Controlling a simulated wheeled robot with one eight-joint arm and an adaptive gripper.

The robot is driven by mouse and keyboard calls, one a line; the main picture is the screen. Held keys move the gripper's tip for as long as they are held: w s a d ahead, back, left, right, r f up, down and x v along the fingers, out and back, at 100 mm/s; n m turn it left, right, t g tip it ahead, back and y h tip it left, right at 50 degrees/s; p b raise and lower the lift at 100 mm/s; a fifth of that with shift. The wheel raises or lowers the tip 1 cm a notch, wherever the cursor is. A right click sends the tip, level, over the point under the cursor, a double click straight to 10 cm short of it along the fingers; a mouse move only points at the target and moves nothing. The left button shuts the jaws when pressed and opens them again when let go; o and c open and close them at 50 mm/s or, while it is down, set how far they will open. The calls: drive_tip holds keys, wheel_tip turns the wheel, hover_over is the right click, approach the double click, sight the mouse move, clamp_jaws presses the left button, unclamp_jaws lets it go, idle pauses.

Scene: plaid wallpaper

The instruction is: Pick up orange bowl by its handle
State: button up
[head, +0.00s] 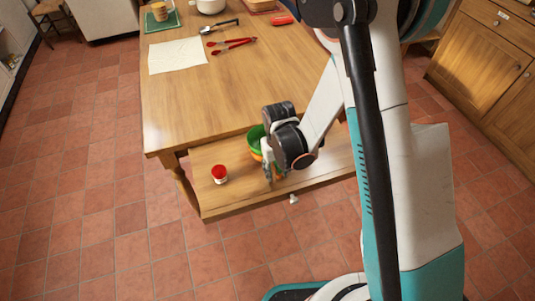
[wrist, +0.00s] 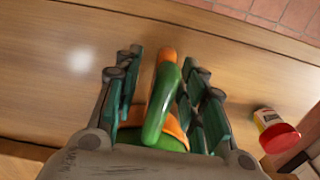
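The bowl, green with orange (head: 256,140), sits in the pulled-out drawer (head: 212,200), partly hidden behind my gripper. In the wrist view, a long green part with an orange end (wrist: 162,105), which looks like its handle, lies between my fingers. More green and orange of the bowl (wrist: 172,128) shows below it, mostly hidden by the gripper. My gripper (wrist: 163,70) is open, with a finger on each side of the green part and gaps visible. In the head view my gripper (head: 271,175) points down at the bowl; contact cannot be told there.
A red-topped jar (head: 219,174) stands left of the bowl in the drawer; it shows at right in the wrist view (wrist: 275,130). The wooden tabletop (head: 200,105) overhangs behind. Red tongs (head: 232,45) and a white cloth (head: 178,56) lie on it.

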clamp_jaws()
idle(0.3)
